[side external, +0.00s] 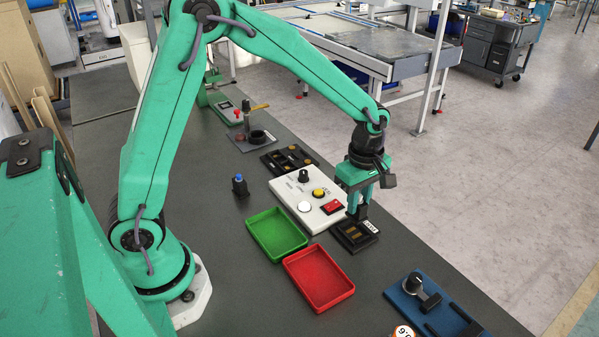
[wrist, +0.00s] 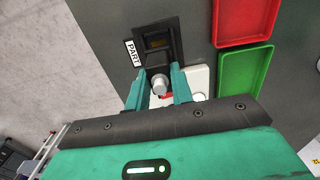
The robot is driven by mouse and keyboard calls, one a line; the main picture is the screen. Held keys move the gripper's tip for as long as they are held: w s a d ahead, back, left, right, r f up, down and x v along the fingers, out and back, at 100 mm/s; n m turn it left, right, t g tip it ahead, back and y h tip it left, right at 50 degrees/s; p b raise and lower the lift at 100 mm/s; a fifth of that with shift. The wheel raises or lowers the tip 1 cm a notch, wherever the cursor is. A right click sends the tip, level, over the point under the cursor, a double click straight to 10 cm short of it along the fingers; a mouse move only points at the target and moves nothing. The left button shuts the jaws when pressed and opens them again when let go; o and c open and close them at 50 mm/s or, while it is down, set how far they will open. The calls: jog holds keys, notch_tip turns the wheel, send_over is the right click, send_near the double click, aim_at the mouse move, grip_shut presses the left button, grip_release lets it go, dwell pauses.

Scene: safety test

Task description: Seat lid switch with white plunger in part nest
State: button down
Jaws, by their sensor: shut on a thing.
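My gripper (side external: 361,203) points down over the right edge of the white panel and is shut on the lid switch. The switch's dark body (side external: 362,213) shows below the fingers, at or just above the part nest (side external: 358,249). I cannot tell whether they touch. In the wrist view, the pale round plunger (wrist: 159,84) shows between the teal fingers (wrist: 159,90); much of the switch body is hard to make out. The black part nest (wrist: 178,46) lies just beyond it, with a brownish recess and a white PART label (wrist: 132,53).
The white panel (side external: 290,190) with knob and buttons adjoins the nest. A green tray (side external: 277,234) and a red tray (side external: 319,278) lie nearer. A black holder (side external: 270,160), a blue-topped block (side external: 240,186) and a blue fixture (side external: 400,298) stand around on the grey bench.

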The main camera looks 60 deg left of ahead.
aim_at(356, 216)
jog(key=shift+f, duration=1.7)
jog(key=shift+f, duration=0.95)
dwell(1.4)
jog(key=c, duration=0.7)
grip_release()
jog(key=shift+c, duration=0.2)
jog(key=shift+r, duration=0.1)
jog(key=shift+r, duration=3.4)
jog(key=shift+r, duration=0.1)
